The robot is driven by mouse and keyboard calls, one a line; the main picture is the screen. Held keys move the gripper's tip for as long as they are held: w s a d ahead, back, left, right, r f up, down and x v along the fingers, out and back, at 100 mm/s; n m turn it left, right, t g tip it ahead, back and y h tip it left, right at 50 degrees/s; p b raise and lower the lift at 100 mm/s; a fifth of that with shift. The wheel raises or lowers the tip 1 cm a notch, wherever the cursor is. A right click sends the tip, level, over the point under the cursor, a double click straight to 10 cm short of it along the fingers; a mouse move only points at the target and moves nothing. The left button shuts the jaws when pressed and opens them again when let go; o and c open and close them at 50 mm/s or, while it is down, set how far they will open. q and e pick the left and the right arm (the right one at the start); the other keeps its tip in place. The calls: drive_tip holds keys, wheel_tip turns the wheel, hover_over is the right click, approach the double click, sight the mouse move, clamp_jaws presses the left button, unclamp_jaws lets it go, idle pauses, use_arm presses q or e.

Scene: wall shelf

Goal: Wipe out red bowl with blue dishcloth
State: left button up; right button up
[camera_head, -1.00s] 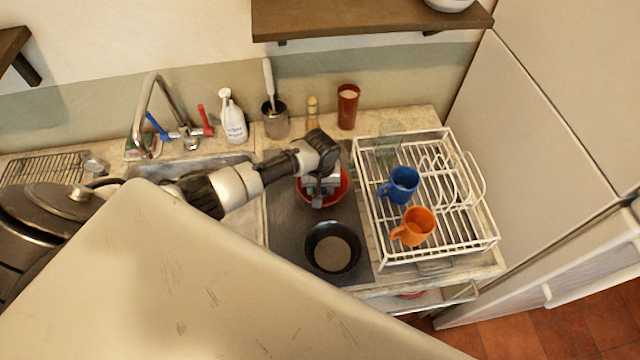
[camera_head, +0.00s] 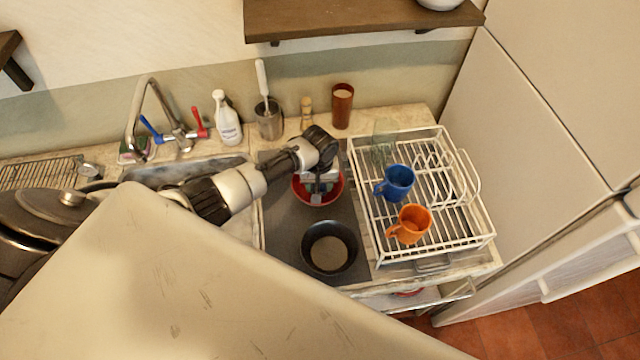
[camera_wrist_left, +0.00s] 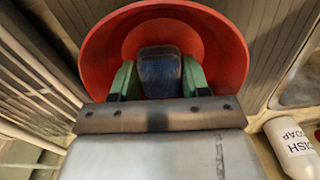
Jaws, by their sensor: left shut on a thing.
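The red bowl (camera_head: 328,199) stands on the dark drainboard between the sink and the white dish rack. It also shows in the left wrist view (camera_wrist_left: 225,45). My left gripper (camera_head: 318,190) reaches down over the bowl from the left and hides part of it. In the left wrist view my left gripper (camera_wrist_left: 159,80) is shut on the blue dishcloth (camera_wrist_left: 159,72), a dark blue bundle between the green fingertips. The cloth is inside the bowl's outline; whether it touches the bottom I cannot tell. My right gripper is not in view.
A black pan (camera_head: 328,248) lies just in front of the bowl. The white dish rack (camera_head: 452,245) with a blue mug (camera_head: 398,182) and an orange mug (camera_head: 411,223) stands to the right. A soap bottle (camera_head: 227,120) and a utensil cup (camera_head: 269,121) stand behind.

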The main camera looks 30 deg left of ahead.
use_arm(q)
drive_tip(key=shift+a, duration=0.25)
drive_tip(key=shift+s+d+r, duration=0.15)
drive_tip(key=shift+s+r, duration=0.05)
drive_tip(key=shift+r, duration=2.1)
drive_tip(key=shift+s+d+r, duration=0.1)
drive_tip(key=shift+s+r, duration=0.05)
drive_tip(key=shift+r, duration=2.15)
drive_tip(key=s+d+r+m+b, duration=0.1)
drive_tip(key=s+d+m+b, duration=0.1)
drive_tip(key=s+b, duration=0.4)
drive_tip(key=s+d+r+m+b, duration=0.2)
drive_tip(key=s+d+m+b, duration=0.1)
drive_tip(key=s+b, duration=0.3)
drive_tip(key=shift+s+d+m+b, duration=0.3)
drive_tip(key=shift+s+m+b, duration=0.15)
drive_tip(key=shift+b, duration=0.8)
